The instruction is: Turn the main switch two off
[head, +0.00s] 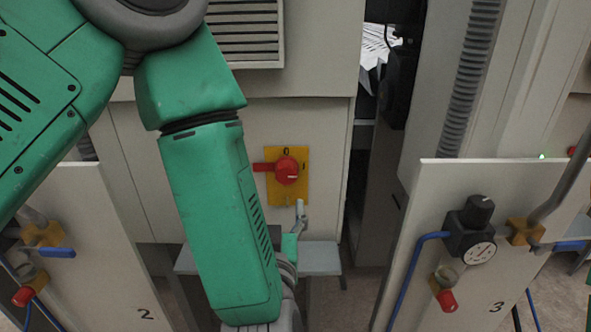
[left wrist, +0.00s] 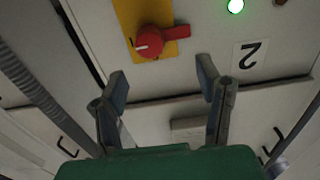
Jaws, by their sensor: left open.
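The main switch two is a red rotary knob (head: 287,171) on a yellow plate (head: 274,195), set in a pale cabinet front. Its handle points left in the head view, and a 0 is marked above the knob. In the left wrist view the red knob (left wrist: 150,42) lies beyond the fingertips, with its handle pointing right. My left gripper (head: 298,208) is just below the yellow plate in the head view, partly hidden by my green forearm. In the left wrist view its two fingers (left wrist: 163,78) are apart and empty, not touching the switch.
A label 2 (left wrist: 250,55) and a lit green lamp (left wrist: 236,6) are beside the switch. Pale panels marked 2 (head: 95,270) and 3 (head: 480,270) flank the cabinet. The right panel carries a black regulator with gauge (head: 478,228). A grey ledge (head: 322,258) is below the switch.

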